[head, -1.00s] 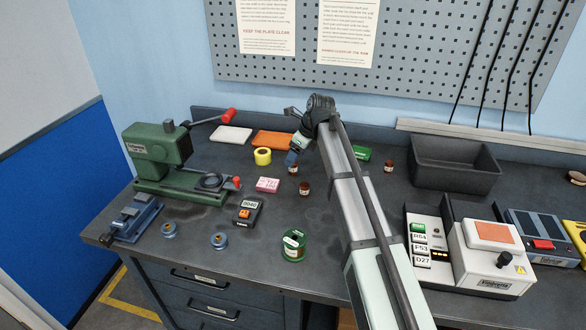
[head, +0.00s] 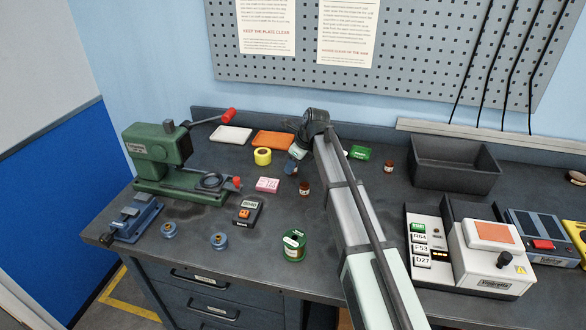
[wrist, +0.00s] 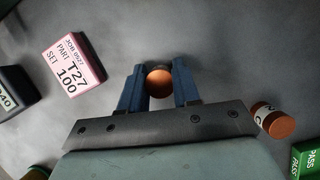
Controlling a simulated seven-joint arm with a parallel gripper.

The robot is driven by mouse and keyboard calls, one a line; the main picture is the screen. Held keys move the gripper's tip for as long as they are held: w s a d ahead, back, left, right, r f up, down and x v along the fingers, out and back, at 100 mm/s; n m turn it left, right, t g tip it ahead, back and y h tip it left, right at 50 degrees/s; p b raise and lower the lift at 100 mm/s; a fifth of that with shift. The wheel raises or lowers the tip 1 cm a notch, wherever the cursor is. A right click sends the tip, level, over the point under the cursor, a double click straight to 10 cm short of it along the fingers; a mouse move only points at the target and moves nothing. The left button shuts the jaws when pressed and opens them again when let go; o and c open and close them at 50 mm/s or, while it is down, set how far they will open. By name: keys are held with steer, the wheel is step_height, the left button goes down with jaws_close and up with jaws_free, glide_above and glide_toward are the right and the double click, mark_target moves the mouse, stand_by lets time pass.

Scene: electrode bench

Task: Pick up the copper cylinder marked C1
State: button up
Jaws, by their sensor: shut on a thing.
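My gripper (wrist: 160,88) is shut on a copper cylinder (wrist: 159,83), whose round copper end shows between the blue fingers in the wrist view. No marking on it is visible, so I cannot read whether it is C1. I cannot tell whether it still touches the bench. In the head view my gripper (head: 291,168) is low over the bench, and its fingers hide the held cylinder. A second cylinder (wrist: 272,120) with a white label lies to the right in the wrist view; its marking is only partly legible. The head view shows cylinders at mid-bench (head: 304,188) and farther right (head: 389,167).
A pink box (head: 267,185) marked T27 is close to the left of my gripper. A yellow roll (head: 262,156) and orange tray (head: 273,140) are behind. A green PASS block (head: 359,153) is to the right. Dark bench is clear in front, around the green spool (head: 293,246).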

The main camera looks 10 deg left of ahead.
jaws_close()
